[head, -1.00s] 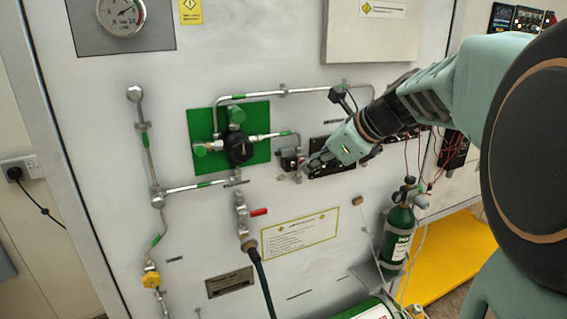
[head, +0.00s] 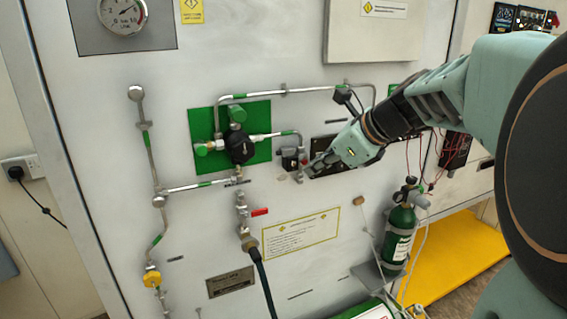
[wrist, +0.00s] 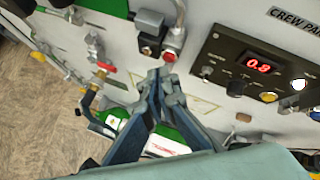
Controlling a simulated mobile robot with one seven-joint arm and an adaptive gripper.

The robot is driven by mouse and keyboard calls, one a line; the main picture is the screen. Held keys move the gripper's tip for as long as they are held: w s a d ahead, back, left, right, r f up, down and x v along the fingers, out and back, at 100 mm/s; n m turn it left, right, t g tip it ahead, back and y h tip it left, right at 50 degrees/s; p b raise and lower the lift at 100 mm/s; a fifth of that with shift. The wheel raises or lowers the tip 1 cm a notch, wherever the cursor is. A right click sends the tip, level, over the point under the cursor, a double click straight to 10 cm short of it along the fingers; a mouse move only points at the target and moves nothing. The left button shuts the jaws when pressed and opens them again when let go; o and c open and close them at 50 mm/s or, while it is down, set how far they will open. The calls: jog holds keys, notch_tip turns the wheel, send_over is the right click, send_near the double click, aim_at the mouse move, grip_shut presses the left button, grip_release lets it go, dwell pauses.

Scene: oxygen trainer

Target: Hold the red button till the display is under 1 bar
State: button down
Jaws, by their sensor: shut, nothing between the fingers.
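My gripper (wrist: 165,73) is shut and empty. Its fingertips lie just below the button in the wrist view; a small gap seems to show, but contact is hard to judge. In the head view my gripper (head: 306,173) is close to the panel at the button. The red digital display (wrist: 264,68) on the black crew panel reads 0.8.
A red-handled valve (head: 259,212) and hose are left of my gripper. A black regulator knob (head: 240,150) sits on a green plate. A green cylinder (head: 399,236) stands at lower right. Metal pipes run across the panel, and a round gauge (head: 122,12) is at top left.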

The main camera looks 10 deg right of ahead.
jog(key=shift+s, duration=0.15)
jog(key=shift+s+d, duration=0.1)
